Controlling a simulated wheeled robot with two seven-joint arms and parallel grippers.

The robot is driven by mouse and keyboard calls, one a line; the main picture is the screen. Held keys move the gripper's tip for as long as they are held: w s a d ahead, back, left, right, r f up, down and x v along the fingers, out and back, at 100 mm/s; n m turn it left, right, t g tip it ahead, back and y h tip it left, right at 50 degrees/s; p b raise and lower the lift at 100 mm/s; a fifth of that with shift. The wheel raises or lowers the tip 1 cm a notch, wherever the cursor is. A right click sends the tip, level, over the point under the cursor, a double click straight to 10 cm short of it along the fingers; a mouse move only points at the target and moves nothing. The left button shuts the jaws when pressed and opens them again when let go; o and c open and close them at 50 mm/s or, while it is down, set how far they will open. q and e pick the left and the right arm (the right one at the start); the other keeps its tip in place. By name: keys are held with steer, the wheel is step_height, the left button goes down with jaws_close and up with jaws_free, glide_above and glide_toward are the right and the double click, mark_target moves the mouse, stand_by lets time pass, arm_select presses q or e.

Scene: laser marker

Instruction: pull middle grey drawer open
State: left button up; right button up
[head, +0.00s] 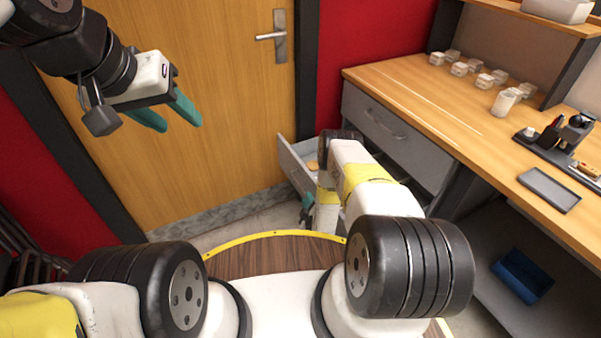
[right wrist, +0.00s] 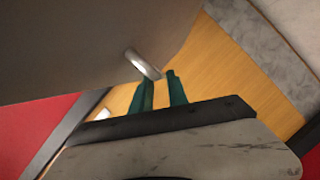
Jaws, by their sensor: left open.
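The grey drawer (head: 299,172) stands pulled out from the cabinet under the desk. Part of its inside shows, and my right arm hides the rest. Its metal handle (right wrist: 142,64) shows in the right wrist view against the grey drawer front (right wrist: 85,55). My right gripper (head: 307,214) is low in front of this drawer. In the right wrist view its green fingers (right wrist: 160,80) are apart, with their tips close by the handle's lower end. I cannot tell if they touch it. My left gripper (head: 172,112) is open and empty, raised in front of the wooden door.
A closed upper drawer (head: 375,128) with a handle lies under the desk top (head: 430,95). Small containers (head: 460,69) and a dark tray (head: 549,189) stand on the desk. A blue bin (head: 522,275) is on the lower shelf. The wooden door (head: 220,60) is behind.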

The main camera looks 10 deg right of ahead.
steer(key=v, duration=0.3)
steer(key=shift+s, duration=0.3)
steer(key=shift+s, duration=0.15)
